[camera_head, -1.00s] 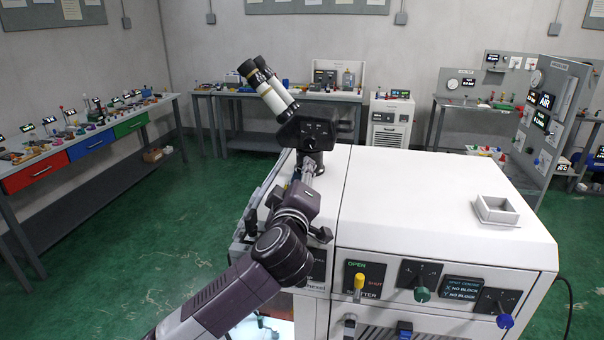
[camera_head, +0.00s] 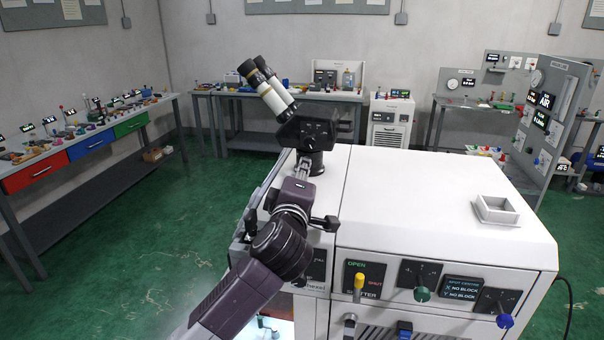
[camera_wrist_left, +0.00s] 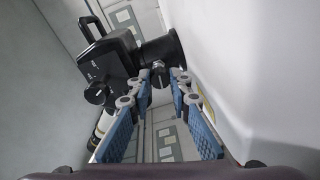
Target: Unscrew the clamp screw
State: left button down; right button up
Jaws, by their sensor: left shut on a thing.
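The clamp screw (camera_wrist_left: 159,76) is a small dark knob at the black collar under the microscope head. It sits between the fingertips of my left gripper (camera_wrist_left: 162,80) in the left wrist view. The gripper is shut on it, with a gap between the blue-padded fingers below the tips. In the head view the black microscope head (camera_head: 308,128) with pale eyepieces stands on its short post on the white machine. My left gripper (camera_head: 303,167) reaches the post from the front, and the screw is hidden there. My right gripper is not in view.
The white machine top (camera_head: 420,185) is mostly clear, with a small open square box (camera_head: 496,209) at right. Workbenches line the walls.

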pick_arm(q)
jog(key=shift+n, duration=1.5)
jog(key=c, duration=1.8)
grip_release()
jog(key=shift+o, duration=0.2)
jog(key=s, duration=0.4)
jog(key=s+a, duration=0.1)
jog(key=s, duration=0.7)
jog(key=shift+a+r, duration=0.2)
jog(key=shift+r, duration=0.15)
